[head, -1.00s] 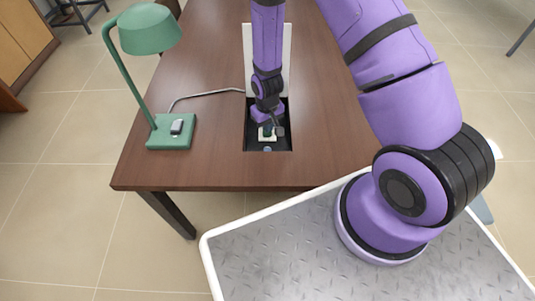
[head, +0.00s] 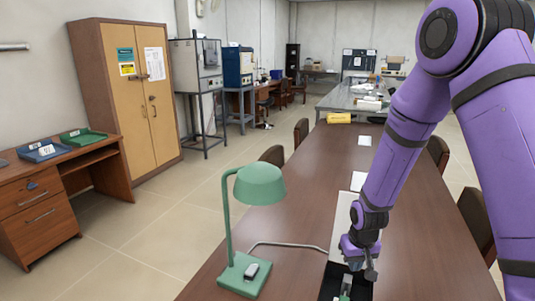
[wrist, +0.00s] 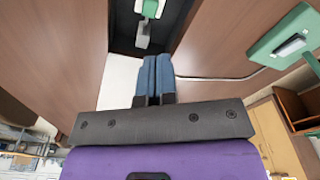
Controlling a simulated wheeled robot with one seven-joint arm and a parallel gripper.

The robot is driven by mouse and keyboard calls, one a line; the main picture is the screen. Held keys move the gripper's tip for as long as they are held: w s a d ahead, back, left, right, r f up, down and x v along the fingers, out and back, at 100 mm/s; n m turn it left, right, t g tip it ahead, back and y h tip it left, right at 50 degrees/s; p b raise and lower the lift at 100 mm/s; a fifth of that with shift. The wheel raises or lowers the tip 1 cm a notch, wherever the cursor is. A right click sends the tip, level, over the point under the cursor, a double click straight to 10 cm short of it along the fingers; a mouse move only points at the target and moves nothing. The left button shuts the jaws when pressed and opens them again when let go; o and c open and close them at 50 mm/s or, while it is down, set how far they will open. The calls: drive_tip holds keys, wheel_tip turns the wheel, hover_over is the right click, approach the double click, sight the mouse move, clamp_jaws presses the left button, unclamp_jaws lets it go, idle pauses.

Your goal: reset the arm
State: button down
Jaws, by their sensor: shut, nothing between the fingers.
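My purple arm reaches down over the long brown table (head: 420,240) in the head view. My gripper (head: 370,276) is just above the dark panel (head: 330,283) on the table. In the wrist view my gripper (wrist: 153,60) has its two blue fingers together, with nothing between them. A small pale switch-like piece (wrist: 147,10) sits in the dark recess beyond the fingertips, apart from them.
A green desk lamp (head: 260,185) stands left of my gripper, its cord (head: 290,244) running to the panel. White sheets (head: 358,181) and a yellow object (head: 339,118) lie farther along the table. Chairs (head: 301,133) line its sides. A tan cabinet (head: 125,95) stands at left.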

drive_tip(key=s+d+r+t, duration=0.1)
drive_tip(key=s+d+r, duration=0.15)
drive_tip(key=r, duration=0.95)
drive_tip(key=s+d+r+t, duration=0.1)
drive_tip(key=s+r, duration=0.3)
drive_tip(key=r, duration=0.8)
drive_tip(key=s+d+r+t, duration=0.1)
drive_tip(key=s+r, duration=0.5)
drive_tip(key=s, duration=0.3)
drive_tip(key=s+d+r+m+t, duration=0.1)
drive_tip(key=s+r, duration=0.5)
drive_tip(key=s, duration=0.4)
drive_tip(key=shift+d+r, duration=0.15)
drive_tip(key=shift+d, duration=0.05)
drive_tip(key=shift+w, duration=0.15)
